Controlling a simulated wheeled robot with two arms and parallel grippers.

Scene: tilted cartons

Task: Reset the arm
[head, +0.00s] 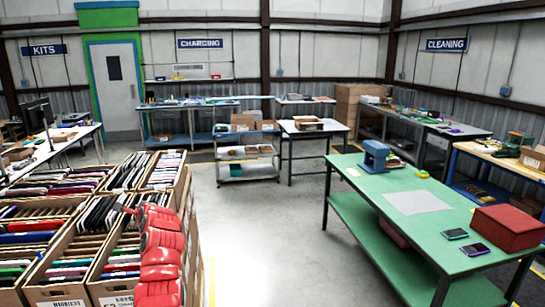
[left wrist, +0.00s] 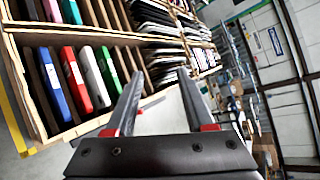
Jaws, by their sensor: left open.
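My left arm is red and rises at the lower middle-left of the head view, beside the cartons. Its gripper (head: 127,211) is small there and points left over the carton edge. In the left wrist view my left gripper (left wrist: 162,92) is open, with two dark fingers apart and nothing between them. The cartons (left wrist: 60,137) fill the upper left of that view, with upright coloured cases in their slots. The fingers look apart from the cases, though the exact gap is hard to tell. My right gripper is in neither view.
Open cartons (head: 62,290) packed with cases stand at the left. A green table (head: 345,178) at the right holds a blue device (head: 375,155), a red box (head: 507,228) and two phones. Grey floor (head: 255,235) between them is clear. A small shelf cart (head: 248,176) stands behind.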

